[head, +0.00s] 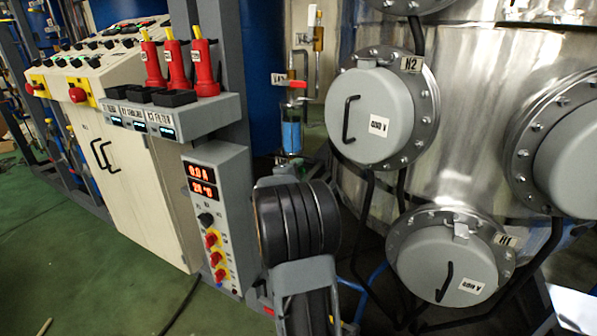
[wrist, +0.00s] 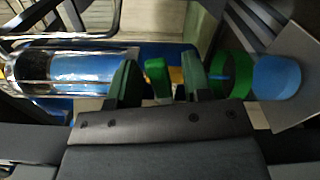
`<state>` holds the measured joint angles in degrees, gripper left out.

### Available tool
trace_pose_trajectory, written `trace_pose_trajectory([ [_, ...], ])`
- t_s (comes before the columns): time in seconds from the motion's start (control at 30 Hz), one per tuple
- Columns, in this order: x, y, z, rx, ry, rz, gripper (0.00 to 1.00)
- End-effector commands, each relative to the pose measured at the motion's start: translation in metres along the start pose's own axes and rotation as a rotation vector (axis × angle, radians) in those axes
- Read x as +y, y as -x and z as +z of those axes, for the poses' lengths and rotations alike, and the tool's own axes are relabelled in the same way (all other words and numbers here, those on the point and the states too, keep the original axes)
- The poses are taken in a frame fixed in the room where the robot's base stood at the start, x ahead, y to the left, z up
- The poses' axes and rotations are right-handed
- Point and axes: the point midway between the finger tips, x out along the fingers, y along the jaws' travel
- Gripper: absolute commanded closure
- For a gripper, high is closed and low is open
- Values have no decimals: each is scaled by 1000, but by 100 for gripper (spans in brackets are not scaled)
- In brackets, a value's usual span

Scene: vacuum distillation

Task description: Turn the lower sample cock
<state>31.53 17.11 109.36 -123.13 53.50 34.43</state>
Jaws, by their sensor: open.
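My gripper (wrist: 160,80) is open in the wrist view, with one dark green finger on each side. A bright green handle (wrist: 156,70) stands between the fingers, with gaps on both sides and a bit of yellow metal beside it. It looks like the lower sample cock's handle; its body is mostly hidden. A clear cylinder with blue liquid (wrist: 88,68) lies to the left in the wrist view. In the head view, a cock with a red handle (head: 297,84) sits above a blue-filled glass (head: 291,136).
In the wrist view, a green ring (wrist: 238,75) and a blue disc (wrist: 276,78) are close on the right. In the head view, a steel vessel (head: 470,130) with grey covers is at right, and a grey control box (head: 218,215) at left.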

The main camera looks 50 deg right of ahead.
Motion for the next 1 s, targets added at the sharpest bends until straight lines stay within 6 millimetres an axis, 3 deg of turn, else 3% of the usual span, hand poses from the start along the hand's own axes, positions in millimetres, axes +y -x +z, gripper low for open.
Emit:
trace_pose_trajectory([
  [0.3, 0, -2, 0, 0, 1, 0, 55],
  [0.77, 0, -2, 0, 0, 0, 0, 99],
  [1.0, 0, -2, 0, 0, 1, 0, 100],
])
